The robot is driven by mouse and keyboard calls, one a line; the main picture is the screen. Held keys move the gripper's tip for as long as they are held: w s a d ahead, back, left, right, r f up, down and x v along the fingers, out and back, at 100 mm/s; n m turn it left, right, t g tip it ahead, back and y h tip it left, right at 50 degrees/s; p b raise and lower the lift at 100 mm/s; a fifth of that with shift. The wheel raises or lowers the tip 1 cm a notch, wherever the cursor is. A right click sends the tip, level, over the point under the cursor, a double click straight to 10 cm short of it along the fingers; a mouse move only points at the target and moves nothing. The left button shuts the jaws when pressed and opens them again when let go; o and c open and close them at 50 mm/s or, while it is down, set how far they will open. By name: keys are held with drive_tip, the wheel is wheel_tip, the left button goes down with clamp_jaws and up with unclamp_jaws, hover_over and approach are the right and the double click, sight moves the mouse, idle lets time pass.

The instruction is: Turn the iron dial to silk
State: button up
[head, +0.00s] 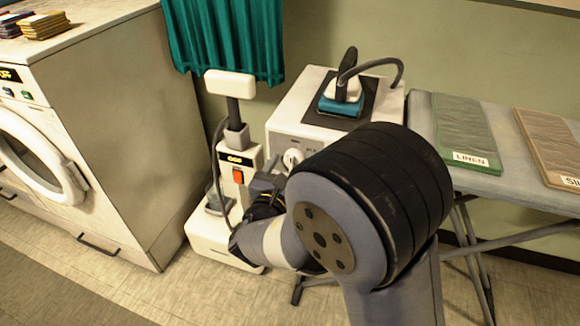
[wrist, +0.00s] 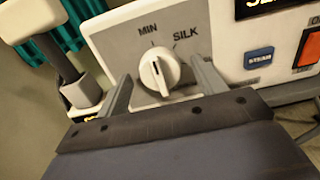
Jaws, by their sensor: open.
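The iron dial (wrist: 163,72) is a round white knob with a dark pointer line on a grey square plate. The labels MIN (wrist: 147,31) and SILK (wrist: 185,35) are printed above it. The pointer line tilts slightly left, toward MIN. The dial also shows in the head view (head: 292,158) on the front of the white ironing station (head: 300,112). My gripper (wrist: 163,86) is open, with one finger on each side of the dial's lower part. I cannot tell whether the fingers touch it. In the head view my arm hides most of the gripper.
A blue STEAM button (wrist: 259,57) and an orange switch (wrist: 308,48) sit right of the dial. A steamer (head: 239,160) stands close on the left. The iron (head: 342,98) rests on the station. The ironing board (head: 515,180) holds cloths at right; a washing machine (head: 95,130) is at left.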

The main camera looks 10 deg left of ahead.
drive_tip(key=shift+w, duration=0.1)
drive_tip(key=shift+c, duration=0.4)
drive_tip(key=c, duration=0.9)
drive_tip(key=shift+f+m+b, duration=0.15)
drive_tip(key=shift+m+b, duration=0.15)
drive_tip(key=shift+b, duration=0.2)
drive_tip(key=m+b, duration=0.9)
drive_tip(key=b, duration=0.3)
drive_tip(key=shift+m+b, duration=0.3)
drive_tip(key=shift+b, duration=0.1)
